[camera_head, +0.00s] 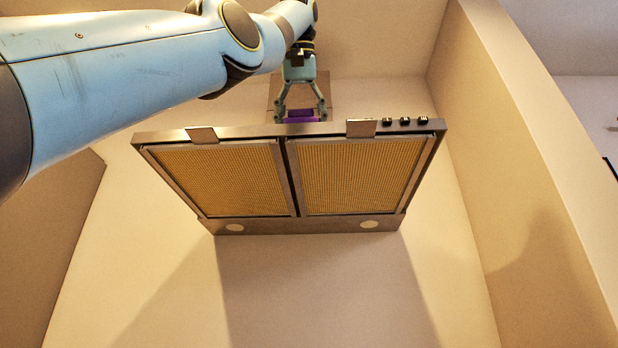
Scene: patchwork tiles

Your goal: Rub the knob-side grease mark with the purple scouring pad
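The purple scouring pad (301,115) shows just above the front edge of the range hood (270,131), its lower part hidden behind that edge. My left gripper (302,110) points down with its fingers on either side of the pad and looks shut on it. The black knobs (404,122) sit in a row at the right end of the hood's front edge, to the right of the pad. I cannot make out a clear grease mark; the hood's upper side is hidden from below. My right gripper is not in view.
The hood's underside has two tan mesh filters (222,178) (352,175) with metal tabs (202,134) (361,128) at the front edge, and two round lamps (234,227) (369,224). A wall (530,170) stands to the right. Space below the hood is clear.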

